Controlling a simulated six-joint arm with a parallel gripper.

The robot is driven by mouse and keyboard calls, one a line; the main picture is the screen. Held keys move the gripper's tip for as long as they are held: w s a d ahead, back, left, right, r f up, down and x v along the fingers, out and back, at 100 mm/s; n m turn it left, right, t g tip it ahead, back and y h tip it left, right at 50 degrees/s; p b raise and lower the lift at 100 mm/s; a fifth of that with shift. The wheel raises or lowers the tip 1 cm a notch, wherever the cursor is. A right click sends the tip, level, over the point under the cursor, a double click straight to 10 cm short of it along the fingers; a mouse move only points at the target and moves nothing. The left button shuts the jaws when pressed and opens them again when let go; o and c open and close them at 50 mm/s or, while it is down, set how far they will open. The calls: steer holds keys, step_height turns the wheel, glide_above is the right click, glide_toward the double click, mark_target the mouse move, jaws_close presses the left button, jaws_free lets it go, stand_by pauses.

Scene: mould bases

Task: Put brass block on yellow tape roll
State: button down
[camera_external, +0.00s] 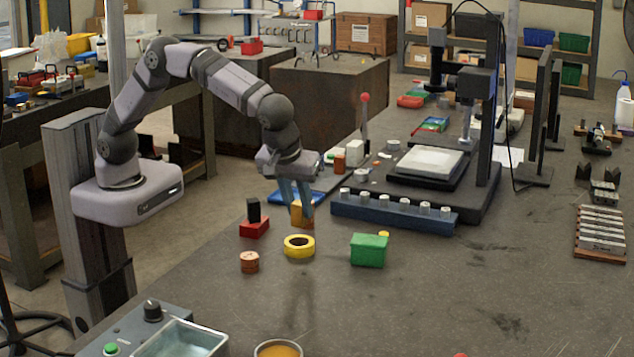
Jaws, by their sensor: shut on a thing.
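My gripper (299,208) points down over the table and is shut on the brass block (299,217), a yellow-orange block between its blue-grey fingers. The fingers partly hide the block. The yellow tape roll (299,252) lies flat on the table, its dark hole facing up. In the picture the block is just above and behind the roll, and a small gap shows between them. The exact height of the block over the table is hard to tell.
A red block with a black piece on it (254,223) stands left of the roll. A copper-coloured cylinder (249,262) is in front left, a green box (369,250) to the right. A blue bar with white knobs (392,211) lies behind. The table's front right is mostly clear.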

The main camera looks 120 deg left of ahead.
mark_target(299, 220)
steer(key=shift+f+p, duration=0.6)
steer(key=shift+f, duration=1.25)
steer(key=shift+f, duration=0.15)
steer(key=c, duration=1.5)
jaws_free()
steer(key=shift+c, duration=0.2)
steer(key=b+v, duration=0.2)
steer(key=v, duration=1)
steer(key=shift+s, duration=0.1)
